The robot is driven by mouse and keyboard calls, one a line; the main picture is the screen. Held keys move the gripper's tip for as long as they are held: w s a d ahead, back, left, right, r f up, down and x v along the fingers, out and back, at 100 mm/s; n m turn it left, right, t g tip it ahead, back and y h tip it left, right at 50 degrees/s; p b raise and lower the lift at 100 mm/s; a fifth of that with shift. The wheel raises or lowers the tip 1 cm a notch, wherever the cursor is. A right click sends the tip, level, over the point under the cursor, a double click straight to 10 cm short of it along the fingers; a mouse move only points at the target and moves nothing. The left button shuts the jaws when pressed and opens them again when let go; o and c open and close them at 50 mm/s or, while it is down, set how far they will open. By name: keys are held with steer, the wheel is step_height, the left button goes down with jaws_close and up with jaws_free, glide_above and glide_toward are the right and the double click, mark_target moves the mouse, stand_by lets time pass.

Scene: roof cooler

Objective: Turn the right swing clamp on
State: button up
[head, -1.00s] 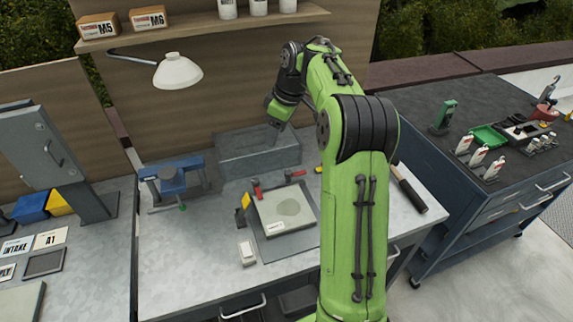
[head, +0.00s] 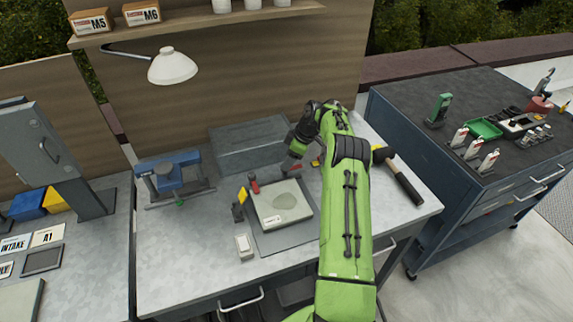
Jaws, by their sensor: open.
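A pale square plate (head: 290,204) with a darker patch and a small label lies on a dark grey base (head: 268,240) on the workbench. A red-handled clamp (head: 253,184) stands at the plate's back left. Another red part (head: 290,169), seemingly the right clamp, shows at the back right, mostly covered by my gripper (head: 290,163). My gripper is open, low over that back right corner. Its fingertips are small and dark here, and I cannot tell whether they touch the clamp.
A yellow-and-black piece (head: 240,204) stands left of the plate. A grey bin (head: 235,150) is behind, a blue vise (head: 170,175) at left, a hammer (head: 403,182) at right. A white block (head: 244,246) sits in front. The bench's front left is clear.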

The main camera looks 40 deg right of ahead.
steer(key=shift+x, duration=1.45)
jaws_close()
